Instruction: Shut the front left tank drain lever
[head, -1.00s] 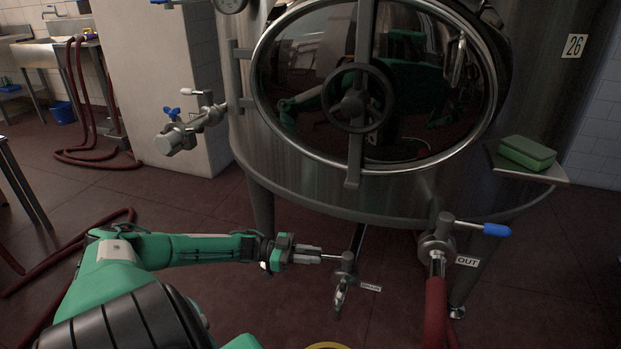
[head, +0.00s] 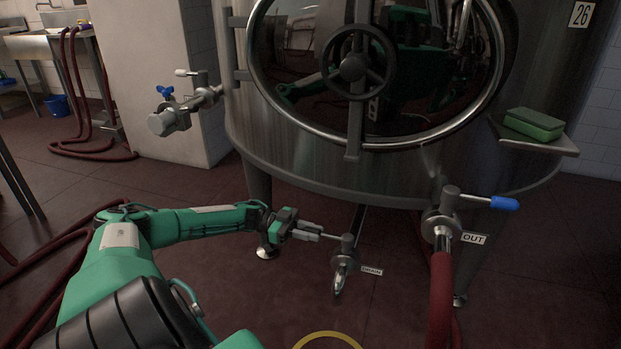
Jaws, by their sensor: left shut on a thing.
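The steel tank (head: 310,183) fills the upper right, with a round manway door on its front. Below it hangs the drain valve (head: 344,262), beside a small tag reading DRAIN (head: 371,271). The drain lever (head: 330,237) points left from the top of the valve. My left gripper (head: 308,232) reaches in from the left and is shut on the lever's outer end, which its fingers hide. My right gripper is not in view.
The OUT valve (head: 441,226) with a blue-tipped lever and a red hose (head: 439,300) stands to the right. A side valve (head: 170,119) juts out left of the tank. A green sponge (head: 533,123) lies on a shelf (head: 560,146). A yellow ring (head: 327,335) shows at the bottom edge.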

